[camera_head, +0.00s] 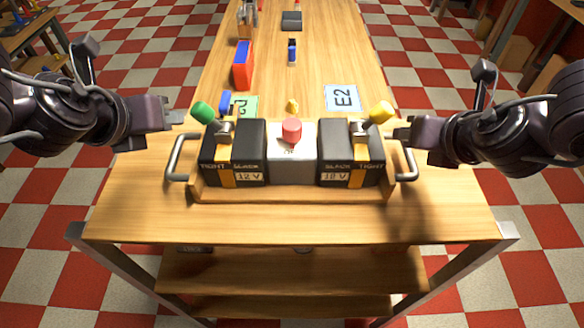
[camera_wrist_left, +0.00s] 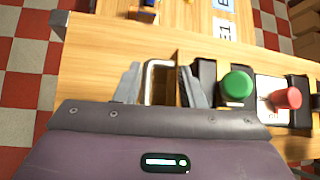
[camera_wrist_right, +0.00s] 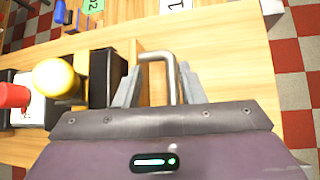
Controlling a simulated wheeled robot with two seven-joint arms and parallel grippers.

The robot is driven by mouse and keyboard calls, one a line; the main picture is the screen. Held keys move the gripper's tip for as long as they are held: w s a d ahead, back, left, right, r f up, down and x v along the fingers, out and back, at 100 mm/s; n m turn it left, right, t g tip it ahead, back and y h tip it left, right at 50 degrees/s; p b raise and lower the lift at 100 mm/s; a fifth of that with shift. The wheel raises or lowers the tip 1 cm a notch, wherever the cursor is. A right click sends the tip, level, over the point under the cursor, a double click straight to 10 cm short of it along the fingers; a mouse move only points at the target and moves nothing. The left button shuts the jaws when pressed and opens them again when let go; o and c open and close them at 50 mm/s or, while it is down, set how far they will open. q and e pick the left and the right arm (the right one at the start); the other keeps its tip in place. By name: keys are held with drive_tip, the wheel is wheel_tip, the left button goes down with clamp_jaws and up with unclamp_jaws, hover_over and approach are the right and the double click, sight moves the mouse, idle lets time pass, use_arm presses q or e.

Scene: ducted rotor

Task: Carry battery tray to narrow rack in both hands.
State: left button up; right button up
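The battery tray (camera_head: 290,192) is wooden and stands on the table near its front edge. It holds two black batteries, the left one (camera_head: 237,152) marked 12 V, with a red-knobbed white box (camera_head: 292,145) between them. A metal handle (camera_head: 178,160) is at its left end and another (camera_head: 407,160) at its right end. My left gripper (camera_wrist_left: 165,85) is open, its fingers on either side of the left handle. My right gripper (camera_wrist_right: 158,85) is open, its fingers on either side of the right handle. Contact cannot be told. The narrow rack is not clearly identifiable.
A dark block (camera_head: 291,21) is further back. Shelves (camera_head: 290,272) show below the tabletop. The table front strip is clear.

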drive_tip(key=shift+r, duration=1.7)
